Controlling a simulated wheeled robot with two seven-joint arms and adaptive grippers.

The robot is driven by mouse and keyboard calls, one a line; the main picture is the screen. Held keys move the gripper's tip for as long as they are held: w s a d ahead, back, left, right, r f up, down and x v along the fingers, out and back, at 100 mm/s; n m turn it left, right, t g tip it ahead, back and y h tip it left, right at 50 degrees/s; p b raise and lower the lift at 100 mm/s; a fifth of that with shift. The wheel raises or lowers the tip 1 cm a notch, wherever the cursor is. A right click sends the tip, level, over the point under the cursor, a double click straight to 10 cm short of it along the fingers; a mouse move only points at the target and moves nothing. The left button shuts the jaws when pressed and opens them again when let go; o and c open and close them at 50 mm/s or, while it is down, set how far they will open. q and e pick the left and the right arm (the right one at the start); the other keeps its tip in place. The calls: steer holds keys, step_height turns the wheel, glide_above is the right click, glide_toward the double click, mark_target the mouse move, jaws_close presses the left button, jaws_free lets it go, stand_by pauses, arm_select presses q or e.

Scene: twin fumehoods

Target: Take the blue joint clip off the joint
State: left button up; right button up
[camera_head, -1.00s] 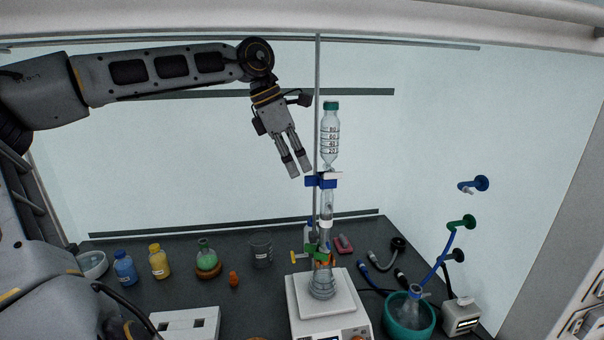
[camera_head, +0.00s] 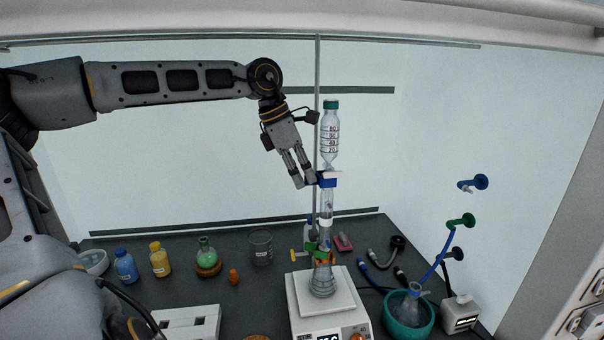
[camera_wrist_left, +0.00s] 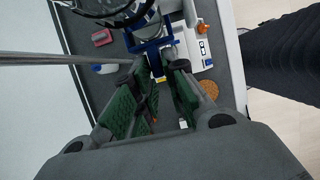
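A blue clip-like piece (camera_head: 329,182) sits around the glass joint just below the dropping funnel (camera_head: 331,140), with a white part beside it. In the left wrist view, blue parts (camera_wrist_left: 152,45) show just beyond my fingertips. I cannot tell clearly where the clip ends and any blue stand clamp begins. My left gripper (camera_head: 305,182) points down and right, just left of the blue piece, with its tips close to it. Its two fingers are apart with a gap between them, and nothing is visibly held. Whether a fingertip touches the blue piece is unclear. My right gripper is not in view.
A thin stand rod (camera_head: 317,90) rises close beside my left gripper. Below are the glass column, green and orange clips, and a flask (camera_head: 322,281) on a white stirrer plate (camera_head: 345,300). Bottles (camera_head: 125,266) stand at left; a teal bowl (camera_head: 425,322) stands at right.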

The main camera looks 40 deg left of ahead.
arm_select(q)
jaws_close()
steer(key=shift+a, duration=0.1)
steer(key=shift+s+a+b, duration=0.3)
steer(key=shift+s+b, duration=0.05)
steer(key=shift+s, duration=0.15)
steer(key=shift+s+a, duration=0.3)
steer(key=shift+s, duration=0.05)
steer(key=shift+s+a+b, duration=1.35)
steer(key=shift+s+b, duration=0.2)
steer(key=shift+s, duration=0.1)
stand_by(0.7)
steer(key=shift+s+a+r, duration=0.45)
steer(key=shift+s+r, duration=0.15)
steer(key=shift+r, duration=0.15)
steer(key=shift+s+a+r, duration=0.45)
steer(key=shift+s+r, duration=0.15)
steer(key=shift+r, duration=0.15)
